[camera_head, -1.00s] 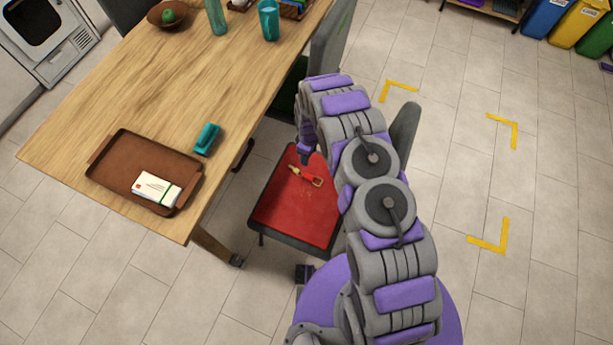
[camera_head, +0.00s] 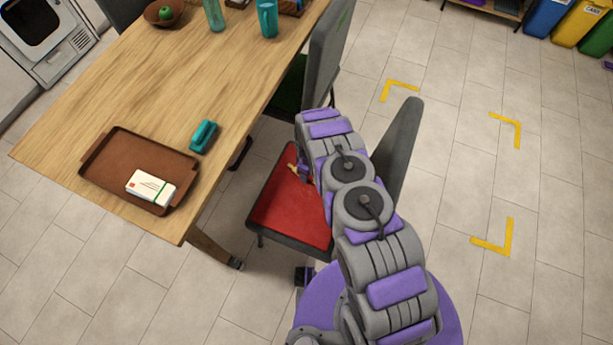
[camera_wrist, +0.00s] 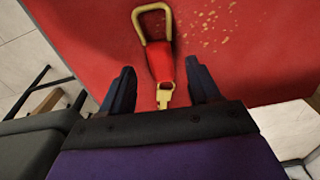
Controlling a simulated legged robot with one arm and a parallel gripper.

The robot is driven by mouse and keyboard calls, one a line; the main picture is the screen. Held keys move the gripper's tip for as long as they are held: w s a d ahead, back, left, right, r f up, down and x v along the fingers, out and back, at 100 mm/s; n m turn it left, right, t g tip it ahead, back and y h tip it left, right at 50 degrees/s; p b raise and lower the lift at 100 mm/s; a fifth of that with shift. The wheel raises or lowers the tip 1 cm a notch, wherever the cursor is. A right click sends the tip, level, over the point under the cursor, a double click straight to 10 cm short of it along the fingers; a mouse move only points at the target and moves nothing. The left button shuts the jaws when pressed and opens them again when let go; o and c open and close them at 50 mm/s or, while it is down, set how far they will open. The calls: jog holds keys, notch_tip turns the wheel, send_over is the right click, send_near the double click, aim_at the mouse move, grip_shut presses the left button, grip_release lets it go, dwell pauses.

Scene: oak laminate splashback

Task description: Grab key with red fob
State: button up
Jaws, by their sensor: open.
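The key with red fob (camera_wrist: 160,62) lies on the red chair seat (camera_head: 288,212). In the wrist view its brass loop is at the far end, the red strap in the middle and the brass key part nearest my gripper. In the head view only a small brass piece (camera_head: 292,168) shows at the edge of my arm, which hides the rest. My gripper (camera_wrist: 160,66) is open and empty, with one finger on each side of the fob and key; I cannot tell its height above the seat. In the head view the gripper is hidden behind my arm.
The wooden table (camera_head: 130,85) stands left of the chair, holding a brown tray (camera_head: 105,180) with a white box (camera_head: 150,186) and a teal stapler-like object (camera_head: 203,136). The grey chair back (camera_head: 398,150) rises right of my arm. Pale crumbs (camera_wrist: 210,32) dot the seat.

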jog(key=shift+a+f, duration=0.1)
jog(key=shift+f, duration=0.75)
jog(key=shift+a+f, duration=0.2)
jog(key=shift+f, duration=0.1)
jog(key=shift+d+r, duration=0.1)
jog(key=shift+c, duration=0.3)
jog(key=shift+d, duration=0.15)
jog(key=c, duration=1.1)
